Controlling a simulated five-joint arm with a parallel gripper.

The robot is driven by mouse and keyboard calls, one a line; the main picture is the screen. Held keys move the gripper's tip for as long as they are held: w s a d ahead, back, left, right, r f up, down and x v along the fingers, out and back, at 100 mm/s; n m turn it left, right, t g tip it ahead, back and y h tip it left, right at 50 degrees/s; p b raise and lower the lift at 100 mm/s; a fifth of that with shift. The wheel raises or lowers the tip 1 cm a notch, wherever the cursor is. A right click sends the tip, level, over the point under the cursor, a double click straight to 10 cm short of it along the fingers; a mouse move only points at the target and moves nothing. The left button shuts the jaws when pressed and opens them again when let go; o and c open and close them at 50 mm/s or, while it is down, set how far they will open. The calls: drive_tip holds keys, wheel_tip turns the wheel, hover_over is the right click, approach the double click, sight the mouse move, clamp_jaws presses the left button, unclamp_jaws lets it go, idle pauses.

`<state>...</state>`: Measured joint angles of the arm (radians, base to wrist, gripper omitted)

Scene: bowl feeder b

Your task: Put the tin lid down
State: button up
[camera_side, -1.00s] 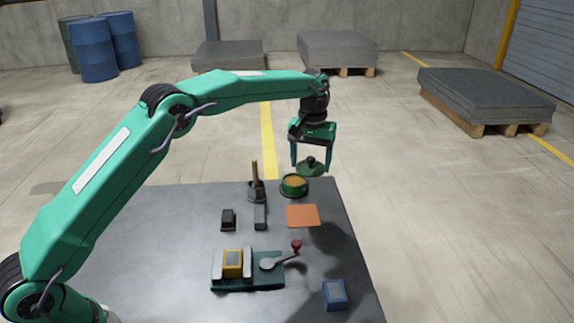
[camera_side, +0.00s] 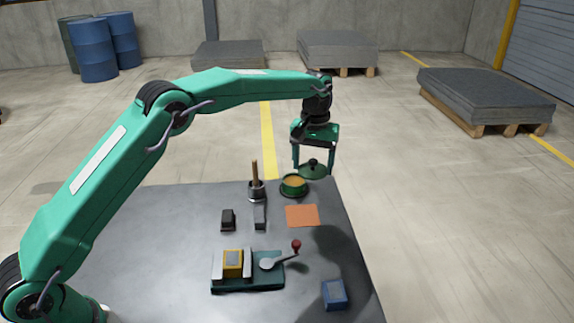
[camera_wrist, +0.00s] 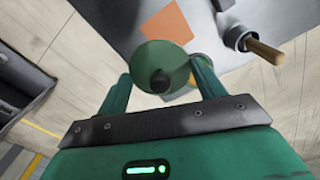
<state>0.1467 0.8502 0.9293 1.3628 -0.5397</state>
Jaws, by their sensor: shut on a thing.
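The tin lid (camera_side: 313,172) is a green disc with a black knob. My gripper (camera_side: 313,165) is shut on it and holds it in the air, above and a little right of the round green tin (camera_side: 293,185). The tin stands open on the table near its back edge, with tan contents showing. In the wrist view the lid (camera_wrist: 160,62) sits between my two fingers (camera_wrist: 162,85), and it hides most of the tin, whose edge shows at its right. The orange square (camera_side: 302,216) lies flat on the table in front of the tin; it also shows in the wrist view (camera_wrist: 167,24).
A holder with a wooden-handled tool (camera_side: 256,185) stands left of the tin. Dark blocks (camera_side: 228,219) lie in front of it. A green vise-like fixture (camera_side: 248,284) holds a yellow block. A blue box (camera_side: 335,294) is at the front right. The dark table (camera_side: 170,240) has free room at left.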

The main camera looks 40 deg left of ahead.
drive_tip(key=shift+s+d, duration=0.3)
drive_tip(key=shift+d, duration=0.1)
drive_tip(key=s+d+f, duration=0.3)
drive_tip(key=s+d, duration=0.4)
drive_tip(key=s, duration=0.1)
hover_over(302, 216)
wheel_tip(302, 216, down, 7)
drive_tip(key=shift+w+f, duration=0.1)
drive_tip(key=shift+f, duration=1.95)
drive_tip(key=shift+f, duration=0.1)
drive_tip(key=o, duration=0.9)
drive_tip(key=shift+o, duration=0.2)
